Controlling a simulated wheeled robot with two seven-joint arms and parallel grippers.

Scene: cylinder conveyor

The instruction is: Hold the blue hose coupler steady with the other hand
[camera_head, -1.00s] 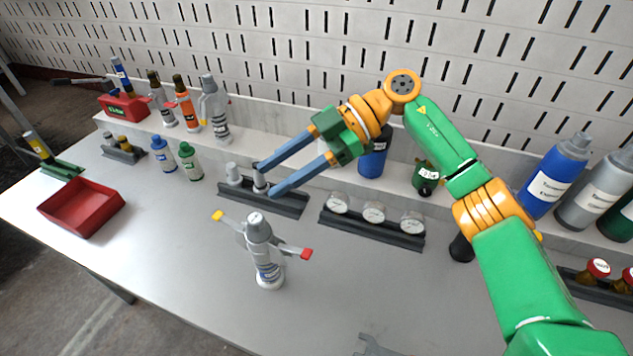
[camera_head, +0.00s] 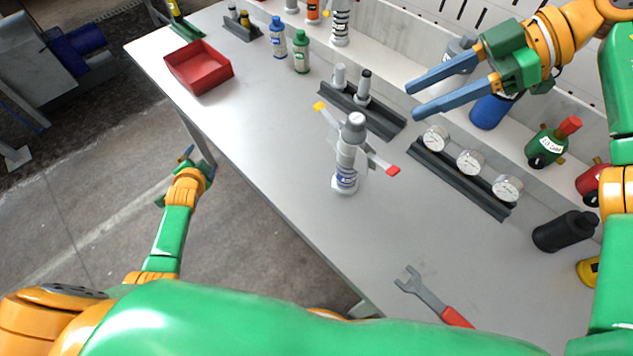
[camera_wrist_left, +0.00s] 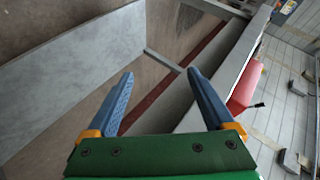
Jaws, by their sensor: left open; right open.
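A grey and white upright piece (camera_head: 348,165) with a blue-marked label stands on the table, its crossbar tipped yellow at one end and red at the other. I cannot tell whether it is the blue hose coupler; no other piece is clearly one. My left gripper (camera_head: 187,155) is low beyond the table's front edge, apart from the piece. In the left wrist view its two blue fingers (camera_wrist_left: 159,73) are spread with nothing between them. My right gripper (camera_head: 411,101) is open and empty, above and right of the piece, over the racks.
A red tray (camera_head: 224,77) sits at the far left. A rack with two cylinders (camera_head: 390,124) and a gauge rack (camera_head: 448,178) lie behind the piece. A wrench (camera_head: 426,292) lies near the front, a black bottle (camera_head: 566,231) at right. The table left of the piece is clear.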

